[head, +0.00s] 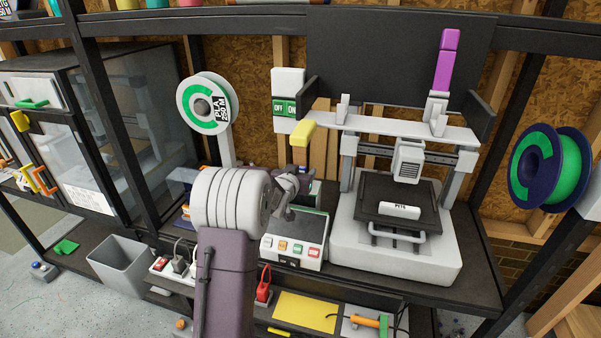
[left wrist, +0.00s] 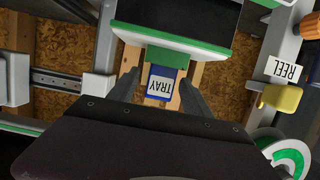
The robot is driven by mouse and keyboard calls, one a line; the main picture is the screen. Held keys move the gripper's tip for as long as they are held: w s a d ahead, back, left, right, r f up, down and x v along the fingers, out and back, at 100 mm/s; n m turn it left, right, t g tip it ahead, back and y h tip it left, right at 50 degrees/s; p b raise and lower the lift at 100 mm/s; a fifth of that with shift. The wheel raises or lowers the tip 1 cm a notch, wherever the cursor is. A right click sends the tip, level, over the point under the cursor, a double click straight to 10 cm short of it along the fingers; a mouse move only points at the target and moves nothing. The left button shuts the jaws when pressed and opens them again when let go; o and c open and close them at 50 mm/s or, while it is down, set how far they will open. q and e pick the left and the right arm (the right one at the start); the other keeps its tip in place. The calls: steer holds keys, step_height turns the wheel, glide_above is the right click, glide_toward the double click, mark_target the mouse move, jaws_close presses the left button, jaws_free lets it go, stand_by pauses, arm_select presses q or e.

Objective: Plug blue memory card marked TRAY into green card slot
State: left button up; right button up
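The blue memory card (left wrist: 161,86) with a white TRAY label shows in the left wrist view. Its far end meets the green card slot (left wrist: 167,59) under a white, green-trimmed unit (left wrist: 190,47); how deep it sits cannot be told. My left gripper (left wrist: 160,82) has one finger on each side of the card, with narrow gaps visible, so it looks open around the card rather than clamped. In the head view my left gripper (head: 290,190) is behind the control box, and the card and slot are hidden there. My right gripper is not in view.
The control box (head: 293,246) with coloured buttons stands close to my left arm. A white printer (head: 395,255) with a PETE block is to its right. A filament spool (head: 203,103) stands behind. A yellow block (left wrist: 281,98) with a REEL label is at the wrist view's right.

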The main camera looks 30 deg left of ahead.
arm_select(q)
steer(key=v, duration=0.9)
steer(key=shift+d, duration=0.1)
stand_by(0.4)
